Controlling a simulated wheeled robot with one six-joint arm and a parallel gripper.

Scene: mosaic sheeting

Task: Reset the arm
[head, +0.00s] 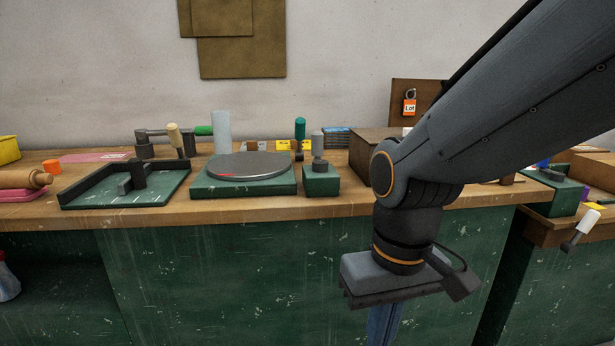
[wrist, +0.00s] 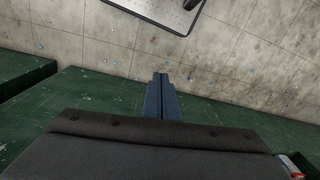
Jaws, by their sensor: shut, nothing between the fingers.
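My gripper (head: 384,326) hangs from my dark arm at the right of the head view, pointing down in front of the green bench front. Its fingertips run out of the bottom of that picture. In the wrist view my gripper (wrist: 160,77) shows as two blue-grey fingers side by side, closed together with nothing between them. The tiled floor lies below the fingers.
The wooden bench top (head: 345,208) carries a round grey turntable (head: 250,164), a black-edged green tray (head: 110,199) and a brown box (head: 372,147) partly behind my arm. A second bench (head: 560,232) stands at the right. Space before the bench front looks clear.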

